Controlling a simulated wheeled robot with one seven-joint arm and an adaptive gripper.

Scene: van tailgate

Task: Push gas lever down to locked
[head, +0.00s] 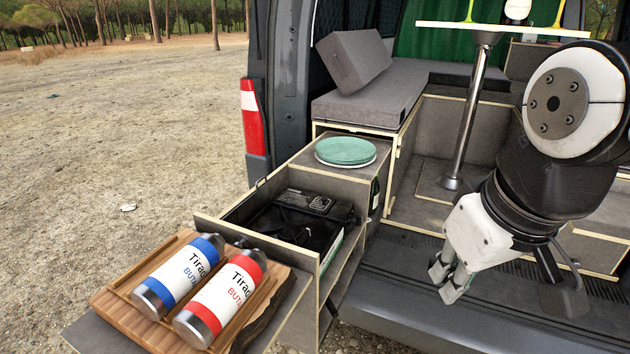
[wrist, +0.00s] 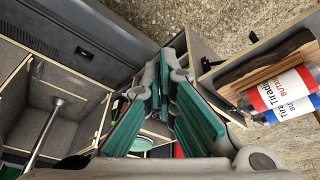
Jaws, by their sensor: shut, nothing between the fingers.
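A black gas stove (head: 306,203) sits in the open drawer box at the tailgate, with a flat panel and small controls on its top. I cannot make out the gas lever itself at this size. Two gas canisters, a blue-banded one (head: 178,274) and a red-banded one (head: 222,296), lie side by side on the wooden board; they also show at the right of the wrist view. My gripper (head: 442,282) is shut and empty, pointing down, well to the right of the stove and apart from it. Its green-padded fingers fill the middle of the wrist view (wrist: 163,88).
The wooden board (head: 112,301) rests on the pulled-out shelf. A green round plate (head: 346,150) sits on the cabinet behind the stove. The drawer's plywood wall (head: 262,236) edges the stove. A metal table post (head: 466,120) stands inside the van. Open ground lies at left.

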